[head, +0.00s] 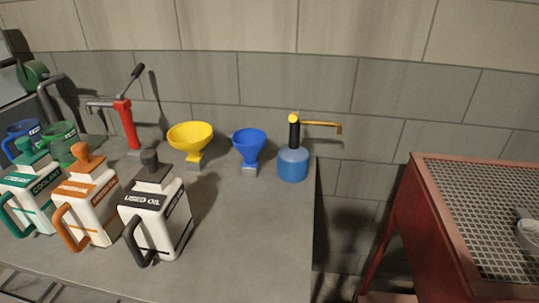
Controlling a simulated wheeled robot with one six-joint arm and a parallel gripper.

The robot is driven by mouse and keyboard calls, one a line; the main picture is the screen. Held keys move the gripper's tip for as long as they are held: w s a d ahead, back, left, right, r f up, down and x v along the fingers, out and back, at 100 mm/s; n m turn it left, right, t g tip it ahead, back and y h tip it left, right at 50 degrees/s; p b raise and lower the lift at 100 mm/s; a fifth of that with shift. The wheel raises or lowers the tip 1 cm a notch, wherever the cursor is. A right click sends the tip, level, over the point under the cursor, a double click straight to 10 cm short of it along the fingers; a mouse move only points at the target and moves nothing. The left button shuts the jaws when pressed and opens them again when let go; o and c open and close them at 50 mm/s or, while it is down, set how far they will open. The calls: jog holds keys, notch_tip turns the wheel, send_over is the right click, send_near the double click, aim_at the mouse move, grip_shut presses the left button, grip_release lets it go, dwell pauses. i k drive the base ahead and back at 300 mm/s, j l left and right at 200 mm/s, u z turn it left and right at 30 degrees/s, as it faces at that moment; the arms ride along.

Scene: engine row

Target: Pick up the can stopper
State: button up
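Three white cans stand in a row on the grey bench, each with a knobbed stopper seated in its top. The coolant can (32,190) has a green stopper (26,149). The middle can (92,200) has an orange stopper (82,154) and an orange handle. The used oil can (160,215) has a dark grey stopper (150,160) and a black handle. The frame does not show which stopper is meant. My gripper is not in view.
Behind the cans stand a red hand pump (125,122), a yellow funnel (190,137), a blue funnel (248,145) and a blue pump bottle (292,163). Mugs (60,140) crowd the left. The bench's (250,235) front right is clear. A red grated stand (460,190) is right, across a gap.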

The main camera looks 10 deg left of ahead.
aim_at(153, 172)
jog(key=u, duration=1.75)
